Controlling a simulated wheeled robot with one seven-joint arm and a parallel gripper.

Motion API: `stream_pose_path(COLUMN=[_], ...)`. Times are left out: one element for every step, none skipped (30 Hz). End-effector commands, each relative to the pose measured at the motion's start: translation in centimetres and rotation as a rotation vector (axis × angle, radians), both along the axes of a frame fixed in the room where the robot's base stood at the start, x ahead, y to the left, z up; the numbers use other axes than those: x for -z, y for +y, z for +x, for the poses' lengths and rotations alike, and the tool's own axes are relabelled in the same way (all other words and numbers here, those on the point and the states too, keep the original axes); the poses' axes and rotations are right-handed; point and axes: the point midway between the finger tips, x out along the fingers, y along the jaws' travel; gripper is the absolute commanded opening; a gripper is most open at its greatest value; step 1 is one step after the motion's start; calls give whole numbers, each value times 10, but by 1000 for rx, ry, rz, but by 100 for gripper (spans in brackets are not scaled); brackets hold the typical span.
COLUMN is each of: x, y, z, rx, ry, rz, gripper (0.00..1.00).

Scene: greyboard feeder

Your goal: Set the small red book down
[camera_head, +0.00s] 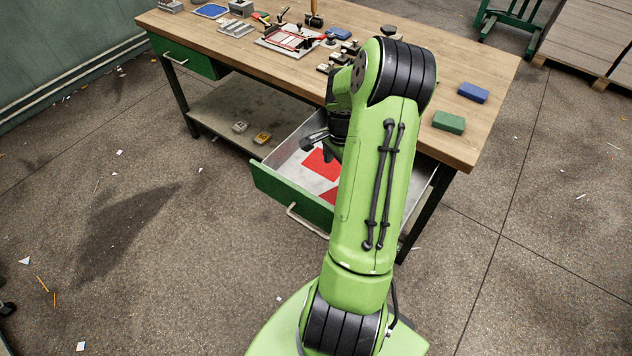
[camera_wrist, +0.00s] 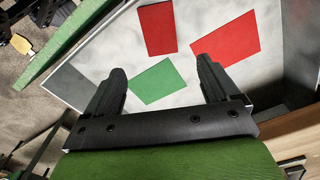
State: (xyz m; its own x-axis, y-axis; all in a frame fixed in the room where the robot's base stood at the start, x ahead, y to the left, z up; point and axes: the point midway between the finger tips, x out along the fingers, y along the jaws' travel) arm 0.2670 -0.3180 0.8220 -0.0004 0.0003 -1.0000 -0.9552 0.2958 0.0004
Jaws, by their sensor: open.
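My gripper (camera_wrist: 162,72) is open and empty over the drawer (camera_wrist: 75,88). My arm partly hides the drawer in the head view.
The wooden workbench (camera_head: 505,75) carries a blue block (camera_head: 473,92) and a green block (camera_head: 449,122) at right. Tools and a framed fixture (camera_head: 290,40) crowd its back left. The drawer's green front (camera_head: 285,192) sticks out over free floor. Pallets stand at upper right.

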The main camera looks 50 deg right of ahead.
Motion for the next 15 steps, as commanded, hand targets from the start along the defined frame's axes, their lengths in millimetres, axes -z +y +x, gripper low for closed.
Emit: stream_pose_path(x=[0, -1, -6, -13, -23, -40, -54, -70, -91, -106, -121, -139, -153, -165, -180], y=[0, 1, 4, 9, 16, 28, 40, 55, 76, 93, 110, 133, 151, 170, 193], z=[0, 1, 4, 7, 12, 19, 24, 29, 34, 35, 36, 34, 31, 27, 18], rx=[-1, -8, -32, -63, -108, -188, -258, -339, -450, -534, -617, -731, -816, -903, -1018], ry=[0, 0, -1, -2, -2, -5, -5, -8, -12, -17, -22, -34, -43, -57, -77], rz=[0, -2, -11, -21, -35, -62, -84, -107, -140, -162, -186, -216, -239, -262, -292], gripper=[88, 88, 88, 88, 88, 88, 88, 88, 88, 88, 88, 88, 88, 88, 88])
